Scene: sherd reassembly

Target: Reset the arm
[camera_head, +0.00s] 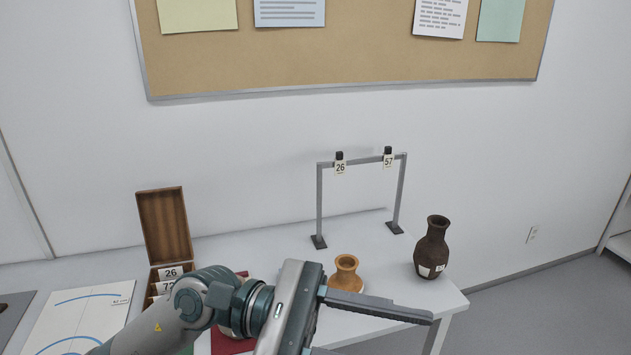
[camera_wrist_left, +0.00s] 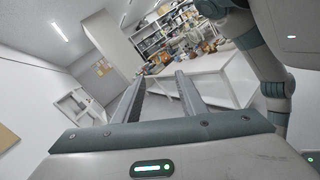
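My left arm comes in from the bottom left of the head view. Its gripper (camera_head: 378,309) is in front of the white table (camera_head: 290,246), with one finger pointing right across the table's front. In the left wrist view the two fingers of the left gripper (camera_wrist_left: 161,80) stand apart with nothing between them. The gripper is tilted and faces out into the room. My right gripper is in neither view.
An orange pot (camera_head: 346,275) and a dark brown vase (camera_head: 432,248) stand at the table's right. A grey frame (camera_head: 319,200) holds tags 26 and 57. An open wooden box (camera_head: 165,228) and drawing sheet (camera_head: 75,318) are left. Shelves (camera_wrist_left: 175,35) show in the wrist view.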

